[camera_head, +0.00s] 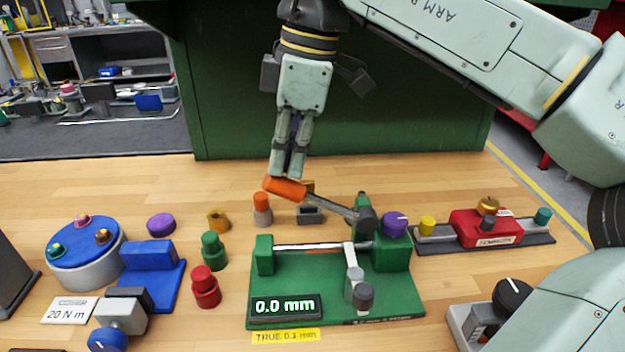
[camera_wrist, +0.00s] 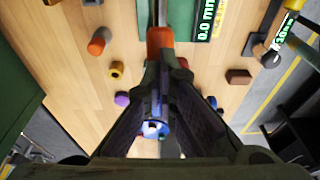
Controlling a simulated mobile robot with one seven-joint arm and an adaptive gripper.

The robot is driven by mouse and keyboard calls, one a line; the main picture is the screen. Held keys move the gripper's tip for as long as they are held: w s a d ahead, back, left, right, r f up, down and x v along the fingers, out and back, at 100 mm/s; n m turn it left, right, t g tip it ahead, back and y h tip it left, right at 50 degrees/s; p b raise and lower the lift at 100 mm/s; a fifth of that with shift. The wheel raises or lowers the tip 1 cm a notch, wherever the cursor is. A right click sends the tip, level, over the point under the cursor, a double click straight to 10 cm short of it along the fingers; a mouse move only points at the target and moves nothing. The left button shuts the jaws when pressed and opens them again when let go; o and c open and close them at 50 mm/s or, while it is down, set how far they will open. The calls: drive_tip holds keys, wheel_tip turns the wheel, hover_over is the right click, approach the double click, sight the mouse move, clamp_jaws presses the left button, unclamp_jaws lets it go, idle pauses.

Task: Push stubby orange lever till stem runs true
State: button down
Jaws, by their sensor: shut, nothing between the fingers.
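The stubby orange lever (camera_head: 285,189) points up and left from a grey arm pivoted on the green straightening fixture (camera_head: 395,286). A thin stem (camera_head: 310,247) lies across the fixture between its two green blocks. The fixture's display (camera_head: 285,306) reads 0.0 mm. My gripper (camera_head: 289,175) is shut and empty, fingers pointing down, its tips right at the orange lever end; I cannot tell whether they touch. In the wrist view the orange lever (camera_wrist: 159,40) lies just beyond my fingertips (camera_wrist: 158,70).
A yellow label (camera_head: 286,336) below the fixture reads TRUE 0.1. An orange-topped peg (camera_head: 261,207) and a grey block (camera_head: 310,214) stand close behind the fixture. Green (camera_head: 213,250) and red (camera_head: 205,287) knobs stand left; a red device (camera_head: 487,229) stands right.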

drive_tip(key=shift+d+r+p, duration=0.2)
drive_tip(key=shift+r+p, duration=0.1)
drive_tip(key=shift+r, duration=0.25)
drive_tip(key=shift+r+p, duration=1.95)
drive_tip(key=shift+r, duration=0.6)
drive_tip(key=shift+f, duration=0.1)
